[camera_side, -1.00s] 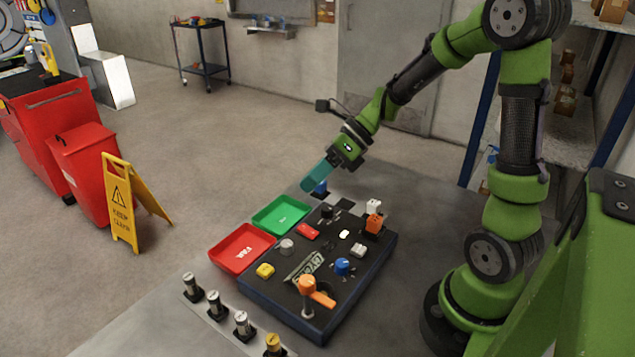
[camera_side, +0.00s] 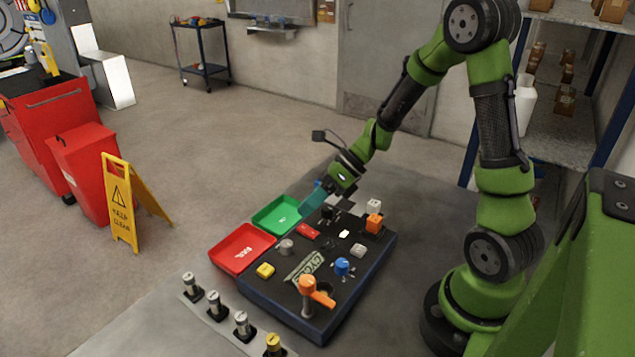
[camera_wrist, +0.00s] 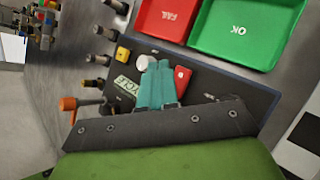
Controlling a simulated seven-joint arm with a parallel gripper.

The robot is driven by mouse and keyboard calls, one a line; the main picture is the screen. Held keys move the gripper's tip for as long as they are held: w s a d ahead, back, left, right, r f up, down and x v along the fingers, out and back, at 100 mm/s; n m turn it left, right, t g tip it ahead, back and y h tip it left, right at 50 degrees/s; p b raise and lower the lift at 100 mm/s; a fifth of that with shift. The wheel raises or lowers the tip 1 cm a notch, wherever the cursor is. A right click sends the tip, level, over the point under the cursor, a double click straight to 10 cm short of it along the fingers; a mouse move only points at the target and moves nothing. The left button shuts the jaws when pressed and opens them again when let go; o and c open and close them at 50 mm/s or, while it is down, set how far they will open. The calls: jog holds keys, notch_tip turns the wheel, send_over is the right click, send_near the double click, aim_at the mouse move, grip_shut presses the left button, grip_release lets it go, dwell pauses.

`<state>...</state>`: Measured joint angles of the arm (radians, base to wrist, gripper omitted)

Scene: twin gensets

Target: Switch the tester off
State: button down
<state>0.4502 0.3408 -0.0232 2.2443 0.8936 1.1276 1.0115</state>
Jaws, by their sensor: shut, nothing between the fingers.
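The dark panel box (camera_side: 262,291), which appears to be the tester, sits on the grey table with several controls on top. A red switch (camera_side: 307,231) lies near its left edge, behind a grey round knob (camera_side: 286,247). The red switch shows in the wrist view (camera_wrist: 182,80), just right of my fingers. Its on or off position is too small to read. My gripper (camera_side: 304,211) has teal fingers, shut and empty, low over the panel's far left part. In the wrist view my gripper (camera_wrist: 158,64) hides part of the panel between knob and red switch.
A red FAIL tray (camera_side: 226,257) and a green OK tray (camera_side: 268,225) stand left of the panel. A yellow button (camera_side: 265,270), blue knob (camera_side: 342,266), orange lever (camera_side: 322,298) and orange block (camera_side: 374,223) rise from it. Several cylinders (camera_side: 214,303) stand at the front left.

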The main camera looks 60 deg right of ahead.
aim_at(309, 226)
jog(key=shift+w+f, duration=0.15)
jog(key=shift+f, duration=0.85)
dwell(1.3)
jog(key=shift+w+f, duration=0.1)
jog(key=shift+f, duration=0.6)
dwell(0.5)
jog(key=shift+r, duration=0.7)
